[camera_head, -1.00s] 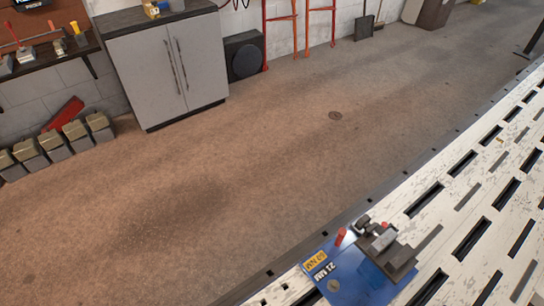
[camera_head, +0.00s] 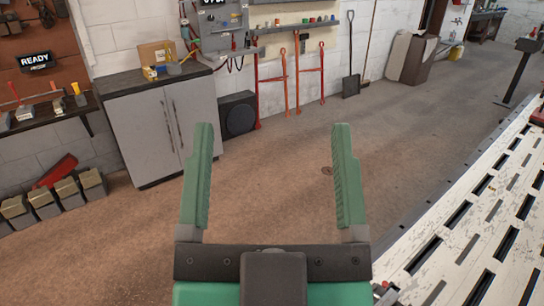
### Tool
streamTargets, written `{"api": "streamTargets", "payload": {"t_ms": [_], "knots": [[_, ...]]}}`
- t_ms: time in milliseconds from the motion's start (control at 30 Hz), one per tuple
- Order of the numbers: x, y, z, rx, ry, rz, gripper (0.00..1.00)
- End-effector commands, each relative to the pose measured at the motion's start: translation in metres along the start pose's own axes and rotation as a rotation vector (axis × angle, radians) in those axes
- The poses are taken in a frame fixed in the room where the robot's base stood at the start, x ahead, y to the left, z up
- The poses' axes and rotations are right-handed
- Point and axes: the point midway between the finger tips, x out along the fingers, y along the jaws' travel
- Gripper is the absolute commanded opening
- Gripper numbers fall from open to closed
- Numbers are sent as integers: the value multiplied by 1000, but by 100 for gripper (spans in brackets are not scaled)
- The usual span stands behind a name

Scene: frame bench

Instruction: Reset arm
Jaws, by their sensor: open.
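My gripper (camera_head: 270,130) is in the lower middle of the head view, with its two green fingers pointing up in the picture. The fingers are wide apart and nothing is between them but the view of the floor and cabinet behind. The dark palm bar and green body fill the bottom edge. My gripper stands left of the white slotted bench (camera_head: 445,270) and appears clear of it. The blue plate seen earlier on the bench is out of view or hidden; only a small red and grey piece (camera_head: 382,289) shows beside the gripper.
A grey cabinet (camera_head: 150,130) stands against the back wall, with a black box (camera_head: 237,115) beside it. Red-orange stands (camera_head: 297,85) and a shovel (camera_head: 350,60) lean at the wall. Several weights (camera_head: 45,203) line the floor at left. The brown floor (camera_head: 110,255) is open.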

Motion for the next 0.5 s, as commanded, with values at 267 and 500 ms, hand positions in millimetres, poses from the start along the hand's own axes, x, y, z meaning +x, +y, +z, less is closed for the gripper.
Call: {"api": "streamTargets", "payload": {"t_ms": [267,500], "knots": [[12,-1,-16,2,-4,-2,80],[75,-3,-105,5,-5,-7,80]]}}
